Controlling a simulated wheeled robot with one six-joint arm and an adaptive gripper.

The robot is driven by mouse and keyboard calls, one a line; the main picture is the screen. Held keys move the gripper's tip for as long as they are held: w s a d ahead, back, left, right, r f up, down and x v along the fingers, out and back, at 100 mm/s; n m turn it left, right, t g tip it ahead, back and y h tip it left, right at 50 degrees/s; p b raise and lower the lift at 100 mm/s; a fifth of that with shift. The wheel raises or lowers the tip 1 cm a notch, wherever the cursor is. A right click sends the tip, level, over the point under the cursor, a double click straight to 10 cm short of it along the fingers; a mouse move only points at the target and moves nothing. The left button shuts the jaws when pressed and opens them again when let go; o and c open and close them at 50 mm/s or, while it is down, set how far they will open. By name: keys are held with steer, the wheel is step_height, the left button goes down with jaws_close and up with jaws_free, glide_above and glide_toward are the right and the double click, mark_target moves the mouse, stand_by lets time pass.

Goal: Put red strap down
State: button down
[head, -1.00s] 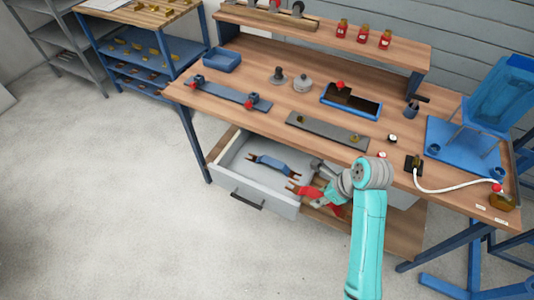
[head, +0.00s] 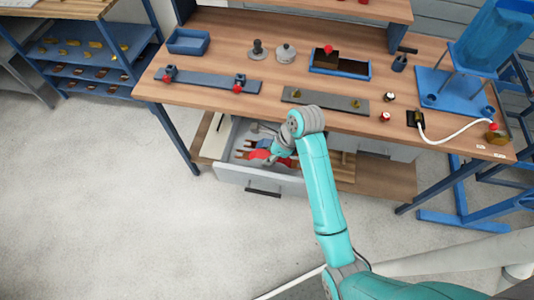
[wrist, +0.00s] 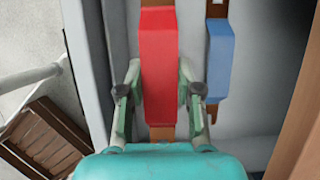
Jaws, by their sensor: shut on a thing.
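The red strap (wrist: 158,62) is a red block with brown ends, upright in the wrist view between the fingers of my gripper (wrist: 159,98). My gripper is shut on it. In the head view the red strap (head: 258,155) shows partly beside my gripper, inside or just over the open grey drawer (head: 232,174). The blue strap (wrist: 220,58) lies parallel to it on the right in the wrist view, apart from it, on the drawer floor. I cannot tell whether the red strap touches the floor.
The drawer is under a wooden workbench (head: 215,52). A blue bar (head: 210,81) and a grey plate (head: 325,102) lie on the bench top above it. A wooden slatted crate (wrist: 42,138) shows at lower left in the wrist view. The drawer wall is close on the left.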

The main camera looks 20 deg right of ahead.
mark_target(266, 168)
steer(key=shift+f, duration=3.4)
steer(key=c, duration=0.8)
jaws_free()
steer(key=shift+f, duration=0.1)
steer(key=shift+o, duration=0.2)
steer(key=v, duration=1.2)
